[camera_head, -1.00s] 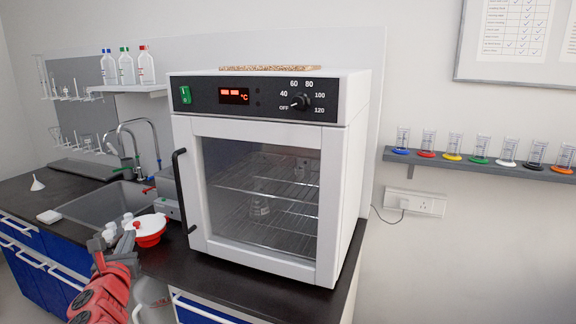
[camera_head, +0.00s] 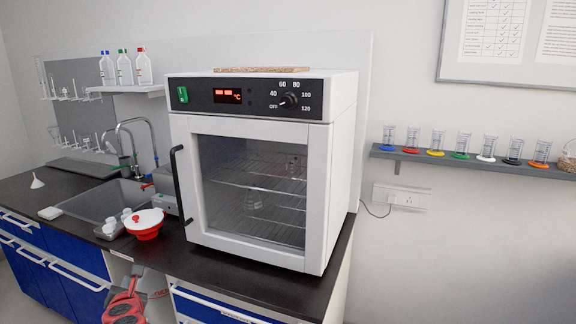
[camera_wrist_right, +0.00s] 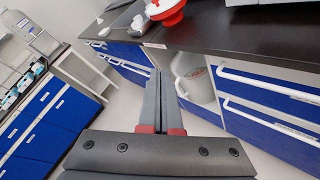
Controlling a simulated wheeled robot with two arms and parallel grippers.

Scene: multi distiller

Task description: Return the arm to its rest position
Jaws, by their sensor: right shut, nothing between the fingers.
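My right gripper (camera_head: 134,272) is low at the bottom left of the head view, in front of the counter and below its top. Its red arm link comes up from the bottom edge. In the right wrist view the gripper (camera_wrist_right: 160,78) has its two grey fingers together, with nothing between them, and points along the blue cabinet fronts. My left gripper does not show.
A white oven (camera_head: 262,255) with its glass door shut stands on the dark counter (camera_head: 60,178). A red-and-white bowl (camera_head: 145,225) sits beside it, near a sink (camera_head: 100,203). Blue drawers (camera_wrist_right: 268,125) with white handles and a whitish jug (camera_wrist_right: 197,84) are close to the gripper.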

